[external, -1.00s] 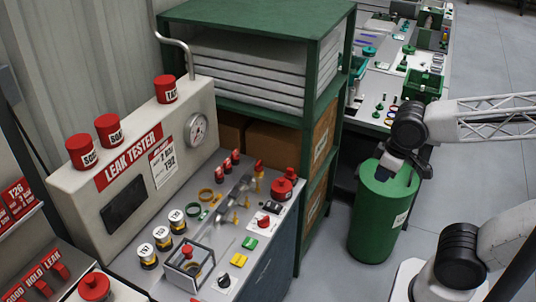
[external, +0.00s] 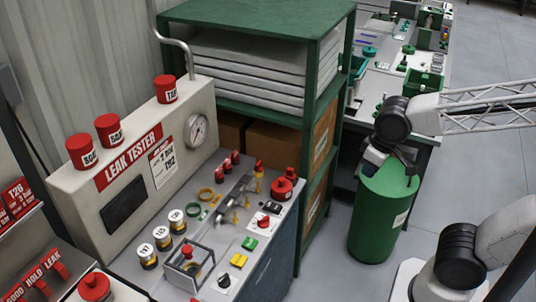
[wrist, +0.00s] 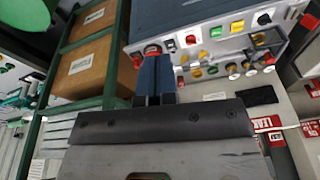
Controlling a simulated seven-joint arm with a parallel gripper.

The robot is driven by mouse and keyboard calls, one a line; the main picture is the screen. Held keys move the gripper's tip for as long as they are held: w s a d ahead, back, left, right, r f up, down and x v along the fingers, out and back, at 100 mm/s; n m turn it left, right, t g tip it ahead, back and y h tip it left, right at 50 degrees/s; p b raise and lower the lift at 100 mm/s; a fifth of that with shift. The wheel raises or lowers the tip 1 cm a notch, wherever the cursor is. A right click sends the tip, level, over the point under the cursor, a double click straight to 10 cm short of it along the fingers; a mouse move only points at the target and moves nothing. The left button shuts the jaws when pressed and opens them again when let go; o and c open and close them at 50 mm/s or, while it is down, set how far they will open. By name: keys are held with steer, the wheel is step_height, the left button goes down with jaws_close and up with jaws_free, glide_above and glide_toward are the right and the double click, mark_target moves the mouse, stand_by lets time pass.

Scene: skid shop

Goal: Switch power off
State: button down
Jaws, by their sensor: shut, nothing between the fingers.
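The leak tester bench (external: 215,170) carries several controls on its sloping grey panel. Along its front edge are a large red knob (external: 282,188), a black switch on a white plate (external: 272,207), a green button (external: 250,243), a yellow button (external: 238,260) and a black rotary knob (external: 223,281). I cannot read which one is marked power. My gripper (external: 366,169) is shut and empty, above the green bin and right of the bench, touching no control. In the wrist view my shut blue fingers (wrist: 153,62) overlap the red knob (wrist: 152,49) and partly hide it.
A green shelf rack (external: 322,130) with boxes stands between the bench and the back table. A green bin (external: 378,222) stands below my gripper. Open floor lies between bench and bin.

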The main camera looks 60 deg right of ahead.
steer(key=w+f+m, duration=0.1)
steer(key=w+m, duration=0.3)
steer(key=w, duration=0.6)
steer(key=m+g, duration=0.2)
steer(key=m, duration=1)
glide_above(268, 204)
step_height(268, 204, down, 15)
steer(key=shift+f, duration=0.15)
step_height(268, 204, down, 14)
steer(key=shift+r, duration=0.15)
